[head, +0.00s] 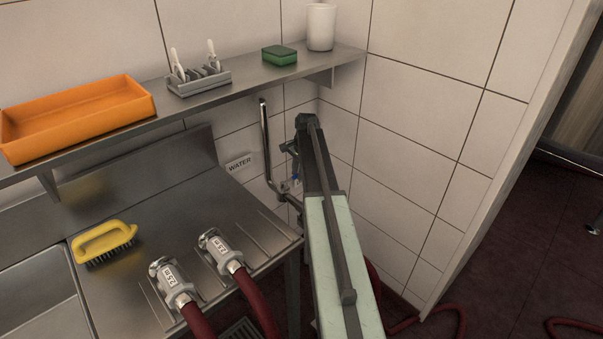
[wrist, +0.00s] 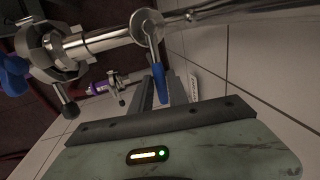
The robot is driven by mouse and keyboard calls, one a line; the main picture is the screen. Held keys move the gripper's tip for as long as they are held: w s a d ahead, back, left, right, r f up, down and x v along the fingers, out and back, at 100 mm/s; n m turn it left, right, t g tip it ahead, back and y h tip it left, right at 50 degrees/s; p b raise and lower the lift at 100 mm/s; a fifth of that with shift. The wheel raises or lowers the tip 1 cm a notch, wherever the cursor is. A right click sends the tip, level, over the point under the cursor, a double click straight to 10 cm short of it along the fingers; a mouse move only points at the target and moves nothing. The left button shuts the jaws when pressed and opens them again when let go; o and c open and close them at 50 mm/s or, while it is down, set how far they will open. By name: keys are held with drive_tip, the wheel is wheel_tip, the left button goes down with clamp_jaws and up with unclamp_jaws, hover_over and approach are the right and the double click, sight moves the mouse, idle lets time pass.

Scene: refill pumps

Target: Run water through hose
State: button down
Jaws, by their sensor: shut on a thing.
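A bent steel water pipe (head: 266,150) runs down the tiled wall beside a WATER label (head: 239,164). In the wrist view, a steel valve (wrist: 146,25) carries a lever with a blue grip (wrist: 158,84). My gripper (wrist: 166,88) is shut on this blue grip. In the head view my arm hides most of the valve. A large metal coupling (wrist: 52,48) shows at the upper left of the wrist view. Two dark red hoses with labelled metal couplings lie on the steel bench, one at left (head: 172,284) and one at right (head: 221,251).
A yellow brush (head: 104,241) lies on the bench beside a sink (head: 38,300). The shelf above holds an orange tray (head: 75,112), a grey rack (head: 200,82), a green sponge (head: 279,55) and a white cup (head: 321,27). Red hose (head: 445,312) lies on the floor at right.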

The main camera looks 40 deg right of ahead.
drive_tip(key=shift+w+a, duration=0.1)
drive_tip(key=shift+a, duration=0.3)
drive_tip(key=c, duration=1.3)
unclamp_jaws()
drive_tip(key=shift+a, duration=0.1)
drive_tip(key=shift+r+p, duration=0.3)
wheel_tip(320, 180, up, 7)
drive_tip(key=s+p, duration=0.1)
drive_tip(key=p, duration=0.6)
drive_tip(key=shift+s+d, duration=0.2)
drive_tip(key=shift+s, duration=0.1)
